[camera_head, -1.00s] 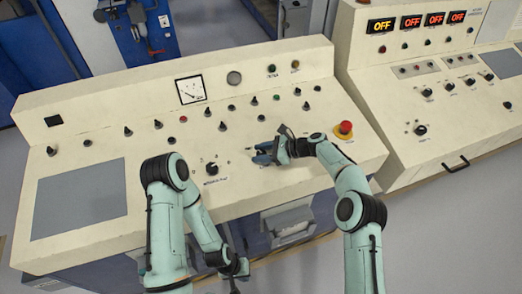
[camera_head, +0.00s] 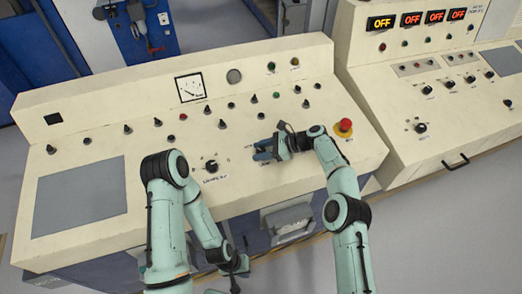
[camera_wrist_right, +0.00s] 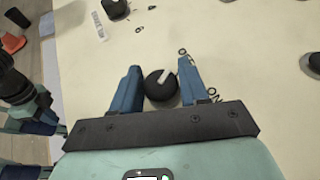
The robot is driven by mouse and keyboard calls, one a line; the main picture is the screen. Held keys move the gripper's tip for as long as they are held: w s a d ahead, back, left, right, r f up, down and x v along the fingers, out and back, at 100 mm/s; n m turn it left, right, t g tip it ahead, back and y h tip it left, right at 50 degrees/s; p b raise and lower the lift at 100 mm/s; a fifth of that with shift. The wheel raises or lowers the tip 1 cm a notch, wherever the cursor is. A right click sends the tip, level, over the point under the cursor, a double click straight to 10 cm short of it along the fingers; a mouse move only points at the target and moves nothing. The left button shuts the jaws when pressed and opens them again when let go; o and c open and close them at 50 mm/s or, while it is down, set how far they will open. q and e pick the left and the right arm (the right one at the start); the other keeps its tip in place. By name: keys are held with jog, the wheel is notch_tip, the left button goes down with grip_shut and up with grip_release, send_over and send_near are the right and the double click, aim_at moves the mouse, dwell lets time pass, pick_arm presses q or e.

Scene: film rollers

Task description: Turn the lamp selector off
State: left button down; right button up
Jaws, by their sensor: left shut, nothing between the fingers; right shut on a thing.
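A round black knob (camera_wrist_right: 160,86) with a white pointer line sits between the blue fingers of my right gripper (camera_wrist_right: 160,68) in the right wrist view. The gripper is shut on it. The pointer slants up and right towards a small "O" mark; an "ON" mark lies beside the right finger. In the head view my right gripper (camera_head: 264,152) covers this knob. Another black knob (camera_head: 211,166) stands to its left above a blurred label, so I cannot tell surely which is the lamp selector. My left gripper (camera_head: 236,280) is shut and empty, low before the console.
The cream console (camera_head: 100,149) carries rows of small knobs behind my right gripper. A red mushroom button (camera_head: 345,125) stands to its right. A second console (camera_head: 385,100) on the right shows several "OFF" displays. A grey panel (camera_head: 80,198) lies at the left.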

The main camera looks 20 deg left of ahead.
jog(key=o, duration=1)
jog(key=shift+r, duration=0.1)
jog(key=shift+c, duration=0.2)
jog(key=v, duration=1.3)
jog(key=shift+d, duration=0.15)
